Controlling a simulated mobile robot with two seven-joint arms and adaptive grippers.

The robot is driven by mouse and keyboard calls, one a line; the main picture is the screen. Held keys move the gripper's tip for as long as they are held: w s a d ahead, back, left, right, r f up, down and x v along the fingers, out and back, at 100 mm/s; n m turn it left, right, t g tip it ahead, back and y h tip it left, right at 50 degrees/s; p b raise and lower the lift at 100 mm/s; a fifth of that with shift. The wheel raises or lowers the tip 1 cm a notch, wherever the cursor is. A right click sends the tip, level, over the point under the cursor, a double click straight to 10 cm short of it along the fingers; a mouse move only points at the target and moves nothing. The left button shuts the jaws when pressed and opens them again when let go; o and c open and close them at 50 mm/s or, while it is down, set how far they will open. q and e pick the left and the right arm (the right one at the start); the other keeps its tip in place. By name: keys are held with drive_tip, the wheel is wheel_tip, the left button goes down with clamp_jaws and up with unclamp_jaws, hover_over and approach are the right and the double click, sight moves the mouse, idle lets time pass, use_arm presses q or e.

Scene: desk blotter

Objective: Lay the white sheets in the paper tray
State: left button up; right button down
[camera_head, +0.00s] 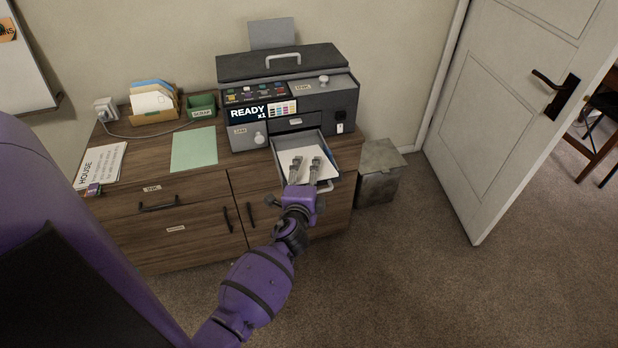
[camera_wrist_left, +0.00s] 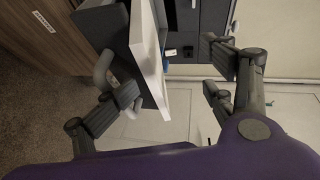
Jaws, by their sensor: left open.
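The paper tray (camera_head: 298,139) is pulled out from the front of the dark grey printer (camera_head: 300,98). White sheets (camera_head: 306,166) lie in it, and their white edge shows in the wrist view (camera_wrist_left: 149,45). My left gripper (camera_head: 306,160) is over the tray with its fingers spread. In the wrist view the left gripper (camera_wrist_left: 170,80) is open, with the sheets' edge between its fingers, nearer the left one. I cannot tell whether a finger touches them. The fingers and wrist hide part of the sheets and the tray front. My right gripper is out of view.
The printer's display reads READY x1. A green sheet (camera_head: 194,149), a HOUSE sheet (camera_head: 100,165), a green SCRAP box (camera_head: 202,106) and an envelope holder (camera_head: 154,105) are on the wooden cabinet (camera_head: 170,205).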

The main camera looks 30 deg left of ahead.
use_arm(q)
drive_tip(key=shift+f+b, duration=0.3)
drive_tip(key=shift+f, duration=0.15)
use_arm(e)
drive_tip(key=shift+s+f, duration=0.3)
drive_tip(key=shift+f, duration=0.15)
use_arm(q)
drive_tip(key=shift+s+d, duration=0.1)
drive_tip(key=s+d, duration=0.4)
drive_tip(key=d, duration=0.1)
drive_tip(key=shift+s+d, duration=0.3)
drive_tip(key=shift+s, duration=0.05)
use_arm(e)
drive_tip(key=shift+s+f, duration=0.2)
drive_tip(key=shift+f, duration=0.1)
use_arm(q)
drive_tip(key=shift+r, duration=0.1)
clamp_jaws()
idle(0.5)
idle(0.8)
drive_tip(key=shift+r, duration=0.25)
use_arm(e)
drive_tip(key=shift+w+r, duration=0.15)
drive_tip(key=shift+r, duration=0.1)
use_arm(q)
drive_tip(key=shift+r, duration=0.2)
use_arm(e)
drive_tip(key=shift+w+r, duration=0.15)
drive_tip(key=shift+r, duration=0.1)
